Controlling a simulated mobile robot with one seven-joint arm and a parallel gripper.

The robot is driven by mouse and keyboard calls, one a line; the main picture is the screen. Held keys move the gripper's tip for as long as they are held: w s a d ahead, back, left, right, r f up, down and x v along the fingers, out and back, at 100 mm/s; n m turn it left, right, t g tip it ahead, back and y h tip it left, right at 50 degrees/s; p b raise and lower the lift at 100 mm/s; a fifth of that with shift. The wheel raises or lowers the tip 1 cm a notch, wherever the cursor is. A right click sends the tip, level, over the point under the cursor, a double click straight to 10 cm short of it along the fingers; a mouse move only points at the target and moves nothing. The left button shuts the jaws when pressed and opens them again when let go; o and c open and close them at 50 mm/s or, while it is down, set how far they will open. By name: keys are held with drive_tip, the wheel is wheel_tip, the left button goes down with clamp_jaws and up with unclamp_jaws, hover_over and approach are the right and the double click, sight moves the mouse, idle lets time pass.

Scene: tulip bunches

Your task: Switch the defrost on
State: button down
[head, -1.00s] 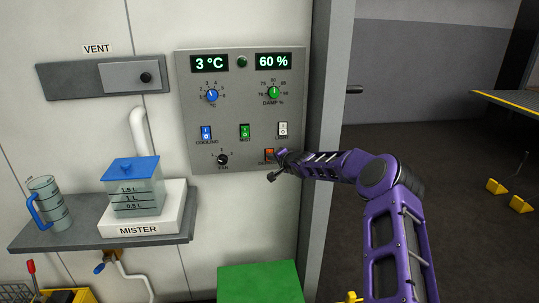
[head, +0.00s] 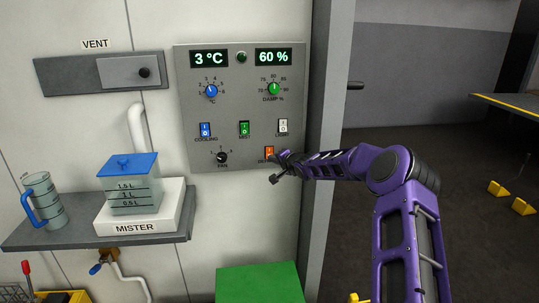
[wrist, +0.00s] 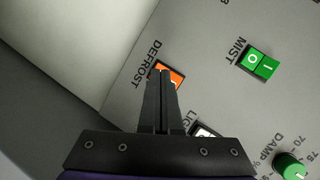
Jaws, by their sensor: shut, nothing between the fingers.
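The defrost switch (head: 269,152) is an orange rocker at the lower right of the grey control panel (head: 184,110). It looks bright orange, as if lit. In the wrist view the orange switch (wrist: 175,74) shows beside the word DEFROST, partly covered by my fingers. My gripper (head: 277,158) is shut and empty, its tips at the switch's lower right in the head view. In the wrist view the closed fingertips (wrist: 160,74) overlap the switch face; I cannot tell whether they touch it. Much of the rocker's marking is hidden.
The green mist switch (head: 244,129), blue cooling switch (head: 205,130) and white light switch (head: 283,126) sit above. The fan knob (head: 222,158) is to the left. A shelf (head: 70,241) holds the mister and a jug. A green box (head: 258,284) stands below.

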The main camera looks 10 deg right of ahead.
drive_tip(key=s+b, duration=0.1)
drive_tip(key=s+f+b, duration=0.1)
drive_tip(key=b, duration=0.1)
drive_tip(key=s+b, duration=0.1)
drive_tip(key=s, duration=0.1)
drive_tip(key=shift+f, duration=0.35)
